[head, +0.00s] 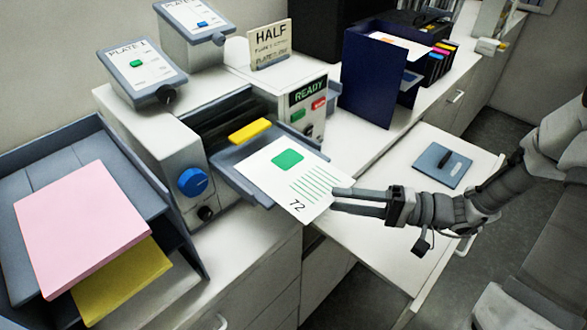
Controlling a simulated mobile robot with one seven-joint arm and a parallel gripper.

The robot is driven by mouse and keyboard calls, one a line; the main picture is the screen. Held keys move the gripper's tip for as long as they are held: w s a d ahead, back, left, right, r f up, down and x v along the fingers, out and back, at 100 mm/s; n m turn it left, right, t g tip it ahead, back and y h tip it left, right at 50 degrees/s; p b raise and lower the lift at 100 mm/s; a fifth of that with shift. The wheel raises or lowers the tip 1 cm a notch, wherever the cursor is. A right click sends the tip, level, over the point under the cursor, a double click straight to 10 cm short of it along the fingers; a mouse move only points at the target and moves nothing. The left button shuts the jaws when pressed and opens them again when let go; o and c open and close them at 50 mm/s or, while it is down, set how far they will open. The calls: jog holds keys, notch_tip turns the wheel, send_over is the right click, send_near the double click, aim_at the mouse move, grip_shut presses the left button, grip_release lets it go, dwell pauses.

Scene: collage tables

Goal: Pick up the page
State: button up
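The page (280,167) is a white sheet with a green rounded square, several green lines and the number 72. It lies on the grey output tray (240,183) of the machine, and its near right part sticks out past the tray edge. My gripper (334,198) reaches in from the right, with its fingertips at the page's right edge. A gap shows between the two fingers, so it looks open. I cannot tell whether the fingertips touch the paper or whether the page lies between them.
The machine (165,145) has a blue knob (192,181) and a READY panel (309,91). A yellow bar (250,131) is behind the page. Pink sheets (85,225) lie in a left tray. A dark blue stand (372,85) is behind. A pull-out shelf (390,245) lies below my gripper.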

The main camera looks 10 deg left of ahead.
aim_at(302, 183)
jog(key=shift+a, duration=1.1)
jog(key=shift+w, duration=0.1)
grip_shut()
